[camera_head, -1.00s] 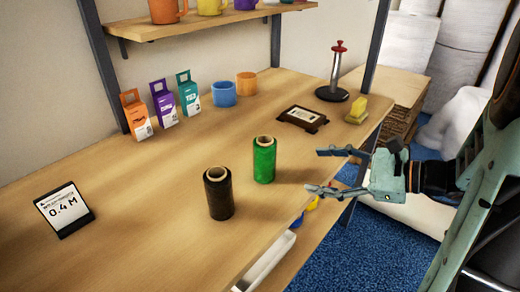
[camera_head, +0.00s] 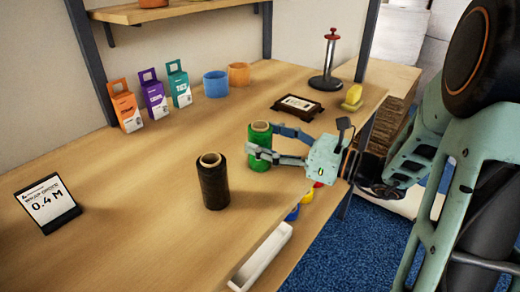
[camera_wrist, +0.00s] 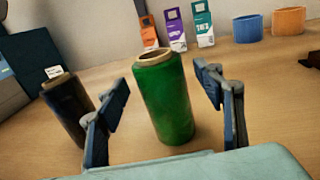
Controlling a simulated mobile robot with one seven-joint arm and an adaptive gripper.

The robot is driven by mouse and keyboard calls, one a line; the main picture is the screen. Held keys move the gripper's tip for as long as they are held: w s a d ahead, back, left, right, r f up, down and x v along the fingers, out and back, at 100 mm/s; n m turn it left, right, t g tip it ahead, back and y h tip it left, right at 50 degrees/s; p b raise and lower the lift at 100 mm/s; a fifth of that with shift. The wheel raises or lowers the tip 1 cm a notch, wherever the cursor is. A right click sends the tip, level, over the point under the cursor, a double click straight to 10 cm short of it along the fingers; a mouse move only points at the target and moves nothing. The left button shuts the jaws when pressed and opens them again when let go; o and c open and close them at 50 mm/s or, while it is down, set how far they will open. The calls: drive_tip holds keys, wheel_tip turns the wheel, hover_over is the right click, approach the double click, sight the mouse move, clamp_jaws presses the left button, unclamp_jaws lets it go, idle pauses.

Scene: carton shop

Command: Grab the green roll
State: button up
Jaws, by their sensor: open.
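The green roll (camera_head: 260,141) stands upright on the wooden table, with a tan core showing at its top. My gripper (camera_head: 264,143) is open around it, coming in from the right in the head view. In the wrist view the green roll (camera_wrist: 165,98) stands between the two fingers (camera_wrist: 165,92), with a visible gap on each side. The near finger covers part of the roll in the head view.
A black roll (camera_head: 213,181) stands close by, to the left; it also shows beside the left finger in the wrist view (camera_wrist: 68,108). A white tray (camera_head: 262,258) is below the front edge.

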drive_tip(key=shift+x, duration=0.9)
drive_tip(key=shift+r, duration=0.1)
drive_tip(key=shift+d, duration=0.1)
drive_tip(key=shift+c, duration=0.3)
drive_tip(key=c, duration=1.4)
